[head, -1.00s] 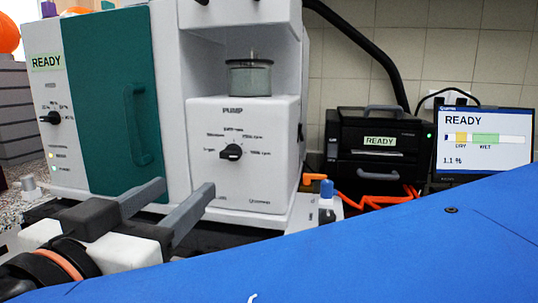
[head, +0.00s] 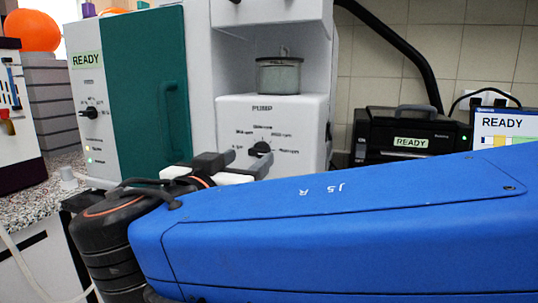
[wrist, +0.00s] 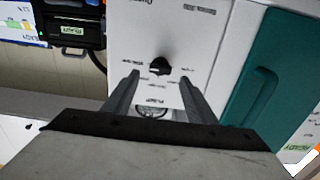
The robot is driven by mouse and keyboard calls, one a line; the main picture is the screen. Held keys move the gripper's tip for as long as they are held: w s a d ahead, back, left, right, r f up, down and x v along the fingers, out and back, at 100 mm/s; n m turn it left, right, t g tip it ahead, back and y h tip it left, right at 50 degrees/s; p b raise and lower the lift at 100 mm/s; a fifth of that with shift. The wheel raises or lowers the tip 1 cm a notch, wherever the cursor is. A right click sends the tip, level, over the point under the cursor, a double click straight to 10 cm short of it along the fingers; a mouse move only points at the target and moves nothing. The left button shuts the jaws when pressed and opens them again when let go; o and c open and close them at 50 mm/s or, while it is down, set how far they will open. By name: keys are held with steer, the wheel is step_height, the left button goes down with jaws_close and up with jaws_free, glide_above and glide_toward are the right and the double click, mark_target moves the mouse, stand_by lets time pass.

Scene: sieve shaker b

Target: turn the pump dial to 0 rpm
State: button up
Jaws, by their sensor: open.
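The pump dial (head: 260,149) is a black knob on the white panel marked PUMP (head: 262,108), with small labels around it too blurred to read surely. The dial also shows in the wrist view (wrist: 159,66), where the panel appears upside down. A small pale mark shows on the knob's left side there; I cannot tell its exact setting. My gripper (head: 246,160) is open and empty in front of the panel. In the wrist view its two grey fingers (wrist: 160,78) stand either side of the dial's line, with no visible contact. My blue arm hides the panel's lower part.
A teal door (head: 148,90) with a handle is left of the pump, beside another black knob (head: 93,112). A glass vessel (head: 278,76) stands above the panel. A black READY box (head: 410,130) and a screen (head: 503,125) are at right.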

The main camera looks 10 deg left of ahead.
mark_target(257, 152)
steer(key=shift+w+d, duration=0.2)
steer(key=shift+w, duration=1.9)
steer(key=c, duration=1.1)
